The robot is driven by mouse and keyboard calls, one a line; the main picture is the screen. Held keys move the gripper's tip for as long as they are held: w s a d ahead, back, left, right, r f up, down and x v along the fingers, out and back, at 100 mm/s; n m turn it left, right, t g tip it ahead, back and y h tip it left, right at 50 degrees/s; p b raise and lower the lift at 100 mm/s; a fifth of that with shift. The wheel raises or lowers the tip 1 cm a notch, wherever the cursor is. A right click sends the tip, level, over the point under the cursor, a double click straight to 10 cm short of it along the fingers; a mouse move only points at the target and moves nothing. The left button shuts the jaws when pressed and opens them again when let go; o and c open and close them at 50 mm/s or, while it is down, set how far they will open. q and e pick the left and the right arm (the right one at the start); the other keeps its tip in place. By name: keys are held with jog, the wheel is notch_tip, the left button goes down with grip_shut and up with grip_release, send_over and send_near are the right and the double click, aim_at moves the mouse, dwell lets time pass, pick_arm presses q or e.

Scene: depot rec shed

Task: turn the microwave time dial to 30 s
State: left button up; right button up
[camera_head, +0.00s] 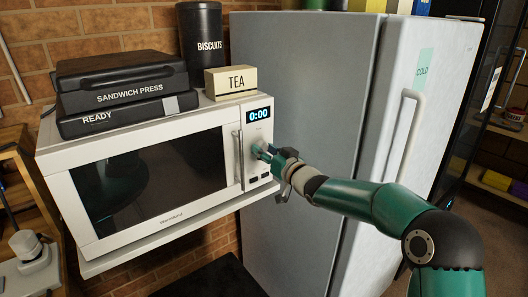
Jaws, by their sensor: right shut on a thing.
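The white microwave (72,208) stands on a shelf at the left centre, with its door shut. Its display (259,114) reads 0:00. My right gripper (264,150) is at the control panel below the display, shut on the time dial (258,147). The fingers cover most of the dial, so its pointer and markings cannot be read. My left gripper is not in view.
A black sandwich press (126,92), a black biscuits tin (203,50) and a tea box (230,82) sit on top of the microwave. A grey fridge (300,70) stands close on the right. The microwave door handle (238,157) is just left of the gripper.

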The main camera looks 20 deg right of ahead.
jog(key=shift+r+m+p, duration=0.15)
jog(key=shift+m+p, duration=1.25)
jog(key=shift+p, duration=0.15)
jog(key=shift+m+p, duration=1.1)
jog(key=shift+m, duration=0.3)
jog(key=o, duration=1.1)
jog(key=shift+o, duration=0.2)
jog(key=shift+s, duration=0.1)
jog(key=v, duration=1.1)
jog(key=shift+s+d, duration=0.25)
jog(key=shift+s, duration=0.1)
jog(key=shift+a, duration=0.1)
